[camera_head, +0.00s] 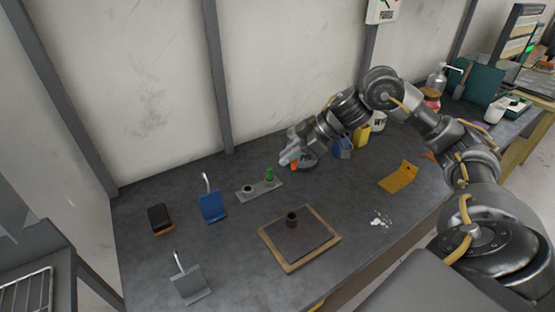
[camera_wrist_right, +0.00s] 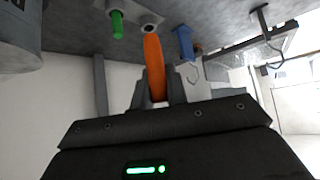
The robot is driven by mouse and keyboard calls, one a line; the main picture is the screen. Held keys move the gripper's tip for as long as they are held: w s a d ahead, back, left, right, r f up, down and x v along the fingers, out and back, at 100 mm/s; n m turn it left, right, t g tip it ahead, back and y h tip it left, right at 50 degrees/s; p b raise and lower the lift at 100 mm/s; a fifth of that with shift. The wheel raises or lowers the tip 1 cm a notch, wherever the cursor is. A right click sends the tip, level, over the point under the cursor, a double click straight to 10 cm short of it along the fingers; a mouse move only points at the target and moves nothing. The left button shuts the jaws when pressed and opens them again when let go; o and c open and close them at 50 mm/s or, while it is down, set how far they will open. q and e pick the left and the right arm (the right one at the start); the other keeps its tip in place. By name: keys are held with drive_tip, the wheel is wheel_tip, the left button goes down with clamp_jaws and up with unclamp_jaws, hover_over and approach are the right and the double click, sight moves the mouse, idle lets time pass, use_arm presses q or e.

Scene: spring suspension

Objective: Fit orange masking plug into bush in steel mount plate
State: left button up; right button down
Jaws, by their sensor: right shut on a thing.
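My right gripper (camera_head: 289,158) is shut on the orange masking plug (camera_head: 294,166), held above the back middle of the table. In the right wrist view the plug (camera_wrist_right: 154,62) stands between the fingertips (camera_wrist_right: 155,95). A small grey metal plate (camera_head: 258,192) lies left of the gripper, with an open round bush (camera_head: 248,189) and a green plug (camera_head: 269,174) standing on it. In the wrist view the bush (camera_wrist_right: 151,25) and green plug (camera_wrist_right: 117,24) show beyond the orange plug. A darker plate (camera_head: 305,239) with a dark upright bush (camera_head: 291,219) lies nearer the front. My left gripper is out of view.
The dark plate rests on a wooden board (camera_head: 331,245). Blue (camera_head: 212,207) and grey (camera_head: 189,284) brackets and a black-and-orange block (camera_head: 160,219) stand left. A yellow bracket (camera_head: 399,177) and white scraps (camera_head: 380,219) lie right. Blue and yellow items stand behind the gripper. A wall bounds the back.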

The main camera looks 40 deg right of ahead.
drive_tip(key=shift+s+r, duration=0.15)
drive_tip(key=s+a+r+p, duration=0.1)
drive_tip(key=s+a+p, duration=0.1)
drive_tip(key=a+p, duration=0.3)
drive_tip(key=s+a+r+p, duration=0.2)
drive_tip(key=a+p, duration=0.4)
drive_tip(key=a, duration=0.3)
drive_tip(key=shift+s+a+r+n, duration=0.2)
drive_tip(key=shift+s+a+n, duration=0.1)
drive_tip(key=shift+a+n, duration=0.1)
